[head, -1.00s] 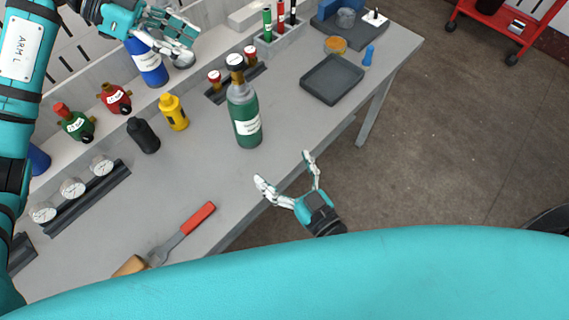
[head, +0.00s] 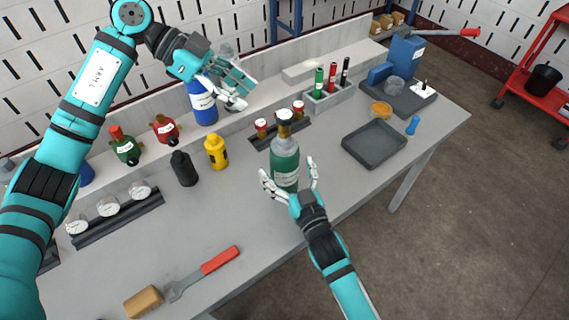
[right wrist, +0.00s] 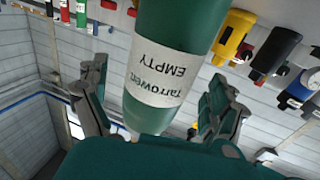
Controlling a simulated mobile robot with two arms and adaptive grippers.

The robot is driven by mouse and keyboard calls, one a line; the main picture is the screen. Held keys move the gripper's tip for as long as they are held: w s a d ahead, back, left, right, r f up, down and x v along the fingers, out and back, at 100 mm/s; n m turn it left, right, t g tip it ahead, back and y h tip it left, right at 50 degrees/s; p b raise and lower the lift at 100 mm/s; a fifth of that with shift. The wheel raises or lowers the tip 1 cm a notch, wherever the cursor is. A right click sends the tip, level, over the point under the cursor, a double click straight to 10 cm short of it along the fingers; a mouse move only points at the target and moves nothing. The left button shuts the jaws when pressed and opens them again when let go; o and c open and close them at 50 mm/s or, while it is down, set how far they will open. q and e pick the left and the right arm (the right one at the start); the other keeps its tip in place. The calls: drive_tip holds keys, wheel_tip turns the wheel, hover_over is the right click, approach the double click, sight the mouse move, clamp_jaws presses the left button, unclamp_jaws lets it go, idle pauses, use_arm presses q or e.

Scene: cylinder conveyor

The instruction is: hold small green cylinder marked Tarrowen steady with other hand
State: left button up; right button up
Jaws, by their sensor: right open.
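The right wrist view shows gaps between the fingers (right wrist: 158,84) and the cylinder. My left gripper (head: 234,91) is above and beside the blue cylinder (head: 203,108) at the back; whether its fingers hold anything is unclear.
A yellow cylinder (head: 217,152) and a black cylinder (head: 185,169) stand to the left. A gauge rack (head: 118,218) lies farther left. A dark tray (head: 374,144) is to the right. A red-handled tool (head: 203,273) lies near the front edge. The table between is clear.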

drive_tip(key=shift+x, duration=1.1)
